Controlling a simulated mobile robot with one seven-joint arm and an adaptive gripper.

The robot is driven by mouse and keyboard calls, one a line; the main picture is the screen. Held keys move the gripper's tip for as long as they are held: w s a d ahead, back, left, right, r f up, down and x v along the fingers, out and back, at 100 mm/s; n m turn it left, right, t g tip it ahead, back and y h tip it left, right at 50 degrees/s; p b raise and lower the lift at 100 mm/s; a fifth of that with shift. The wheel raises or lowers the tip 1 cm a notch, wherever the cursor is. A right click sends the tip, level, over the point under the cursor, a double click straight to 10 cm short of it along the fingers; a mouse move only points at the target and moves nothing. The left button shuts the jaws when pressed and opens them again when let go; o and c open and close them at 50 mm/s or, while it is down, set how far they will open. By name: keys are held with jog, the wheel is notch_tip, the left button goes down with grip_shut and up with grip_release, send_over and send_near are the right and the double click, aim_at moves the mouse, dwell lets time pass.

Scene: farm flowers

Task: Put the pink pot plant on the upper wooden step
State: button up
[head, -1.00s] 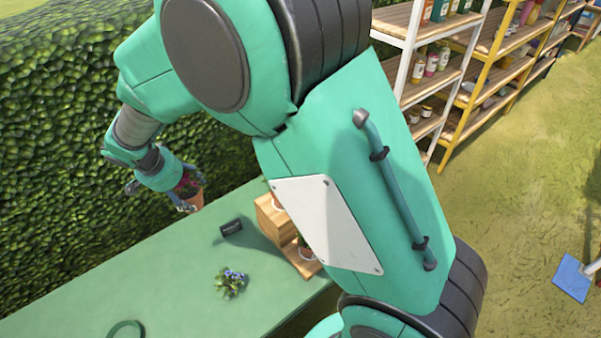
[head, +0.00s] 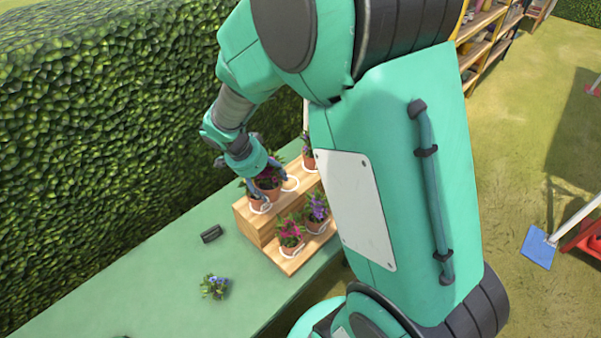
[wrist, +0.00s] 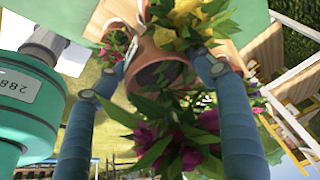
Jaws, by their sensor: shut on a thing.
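My gripper (head: 266,180) is shut on a terracotta pot with a pink-magenta plant, the pink pot plant (head: 269,184). It is over the upper wooden step (head: 247,219) in the head view; I cannot tell whether the pot touches the step. In the wrist view, my two blue fingers flank the tilted-looking pot (wrist: 158,62), with magenta flowers (wrist: 182,145) hanging between them.
A further pot (head: 308,158) stands at the far end of the upper step. The lower step holds a pink-flowered pot (head: 290,234) and a purple-flowered pot (head: 317,209). A black object (head: 211,234) and a blue-flowered plant (head: 214,287) are on the green table (head: 165,270).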

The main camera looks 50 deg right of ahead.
jog(key=s+d+m+g+p, duration=0.1)
jog(key=s+d+m, duration=0.1)
jog(key=s+d, duration=0.45)
jog(key=shift+s+a+f, duration=0.15)
jog(key=shift+f, duration=0.65)
jog(key=shift+s+a+f, duration=0.15)
jog(key=shift+s+f, duration=0.05)
jog(key=shift+f, duration=0.65)
jog(key=shift+s+a+f, duration=0.15)
jog(key=shift+f, duration=0.65)
jog(key=shift+w, duration=0.1)
jog(key=w+d+f, duration=0.1)
jog(key=w+d, duration=0.7)
jog(key=w, duration=0.5)
jog(key=shift+w+d+f+p, duration=0.15)
jog(key=shift+w+f+p, duration=0.1)
jog(key=shift+w+p, duration=0.05)
jog(key=shift+f, duration=1.8)
jog(key=shift+f, duration=0.1)
jog(key=o, duration=1.5)
